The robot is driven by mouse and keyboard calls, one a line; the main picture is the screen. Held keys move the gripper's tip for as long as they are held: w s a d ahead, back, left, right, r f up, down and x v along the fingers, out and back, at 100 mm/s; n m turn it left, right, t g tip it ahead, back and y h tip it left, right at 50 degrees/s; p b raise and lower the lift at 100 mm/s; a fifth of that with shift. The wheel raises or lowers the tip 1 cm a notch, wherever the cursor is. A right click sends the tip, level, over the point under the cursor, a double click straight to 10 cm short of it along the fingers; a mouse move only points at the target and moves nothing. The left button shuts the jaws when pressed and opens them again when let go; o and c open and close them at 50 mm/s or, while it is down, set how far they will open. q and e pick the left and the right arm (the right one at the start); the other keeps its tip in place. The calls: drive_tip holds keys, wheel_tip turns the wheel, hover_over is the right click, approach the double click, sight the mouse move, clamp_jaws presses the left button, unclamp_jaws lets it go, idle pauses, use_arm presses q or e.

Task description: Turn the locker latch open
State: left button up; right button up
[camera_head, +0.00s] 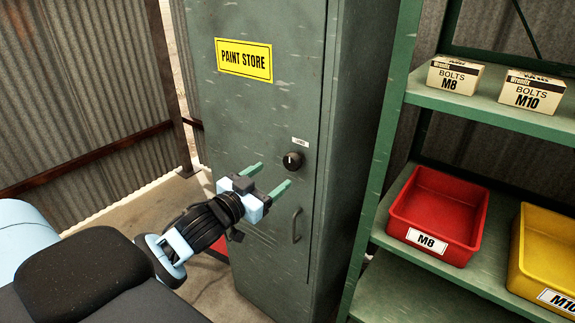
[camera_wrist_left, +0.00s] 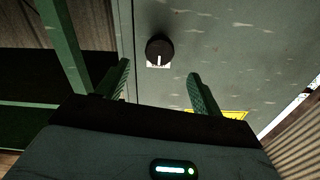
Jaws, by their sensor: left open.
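The green metal locker (camera_head: 258,110) stands upright with its door shut and a yellow "PAINT STORE" sign (camera_head: 244,60). Its latch is a round black knob (camera_head: 292,161) with a white pointer mark, below a small white label. A bar handle (camera_head: 297,224) sits lower on the door. My left gripper (camera_head: 271,178) is open and empty, in front of the door, left of and a little below the knob. In the left wrist view the knob (camera_wrist_left: 159,50) lies ahead, beyond and between the two green fingers (camera_wrist_left: 160,84), apart from them. My right gripper is not in view.
Green shelving (camera_head: 490,107) stands right of the locker, with two bolt boxes (camera_head: 455,76) above and a red M8 bin (camera_head: 438,215) and yellow M10 bin (camera_head: 545,260) below. A corrugated wall (camera_head: 80,80) is at left. Floor (camera_head: 150,205) shows between wall and locker.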

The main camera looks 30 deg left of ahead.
sight(290, 165)
use_arm(q)
drive_tip(key=shift+w+d+f, duration=0.1)
drive_tip(key=shift+w+d, duration=0.1)
drive_tip(key=shift+w, duration=1.75)
drive_tip(key=shift+w+d+f, duration=0.1)
drive_tip(key=shift+w+d, duration=0.05)
drive_tip(key=shift+w, duration=1.8)
drive_tip(key=c, duration=1)
